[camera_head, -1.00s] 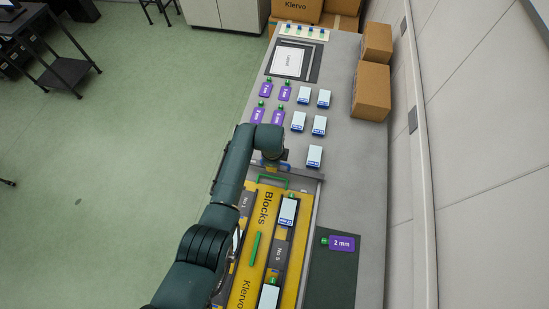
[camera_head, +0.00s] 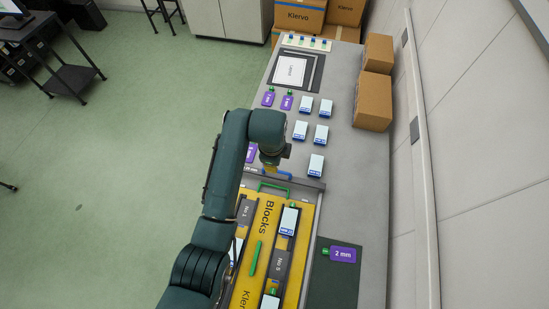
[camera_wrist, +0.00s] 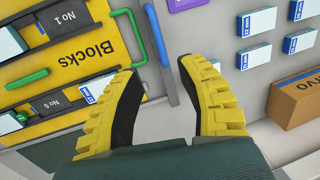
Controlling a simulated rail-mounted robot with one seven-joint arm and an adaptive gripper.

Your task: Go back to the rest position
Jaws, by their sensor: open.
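My gripper (camera_wrist: 162,105) shows in the wrist view with its two yellow ridged fingers wide apart and nothing between them. It hangs over the grey tabletop by the end of the yellow Blocks tray (camera_wrist: 75,55), close to a green handle (camera_wrist: 128,38) and a blue handle (camera_wrist: 156,32). In the head view my gripper (camera_head: 272,165) is mostly hidden under my dark green arm, above the tray's far end.
Cardboard boxes (camera_head: 373,100) stand at the right edge.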

